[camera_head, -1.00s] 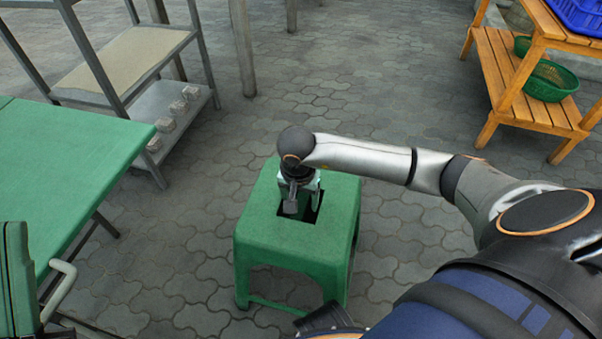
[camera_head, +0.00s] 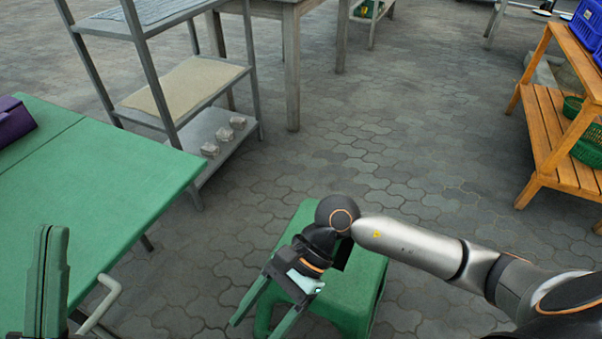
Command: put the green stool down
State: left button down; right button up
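The green stool (camera_head: 355,290) stands upright on the paved floor at the bottom middle, its lower part cut off by the picture edge. My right arm comes in from the right over it. My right gripper (camera_head: 254,328) is open and empty, its two green fingers spread apart over the stool's left side. The arm and gripper hide part of the seat and its opening. My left gripper (camera_head: 47,240) is at the lower left by the green table, its green fingers upright and close together, with nothing seen between them.
A green table (camera_head: 110,190) fills the left, with a purple object (camera_head: 14,120) on it. A metal shelf (camera_head: 215,130) stands behind it. A wooden rack (camera_head: 560,140) with baskets is at the right. The paved floor between is clear.

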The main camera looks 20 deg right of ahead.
jog(key=s+a+r+m+y, duration=0.2)
jog(key=r+m+y, duration=0.4)
jog(key=r, duration=0.3)
jog(key=s+a+r+m+y, duration=0.2)
jog(key=r+m+y, duration=0.35)
jog(key=r, duration=0.45)
jog(key=w+d+r+m+t+h, duration=0.3)
jog(key=d+m+t, duration=0.3)
jog(key=m+t, duration=0.7)
jog(key=w+d+r+m+t+h, duration=0.3)
jog(key=d+m+t, duration=0.4)
jog(key=m, duration=1.4)
jog(key=w+t+h, duration=0.1)
jog(key=w+t, duration=0.1)
jog(key=t, duration=0.3)
jog(key=shift+r+t, duration=0.35)
jog(key=shift+t, duration=0.05)
jog(key=shift+m, duration=0.25)
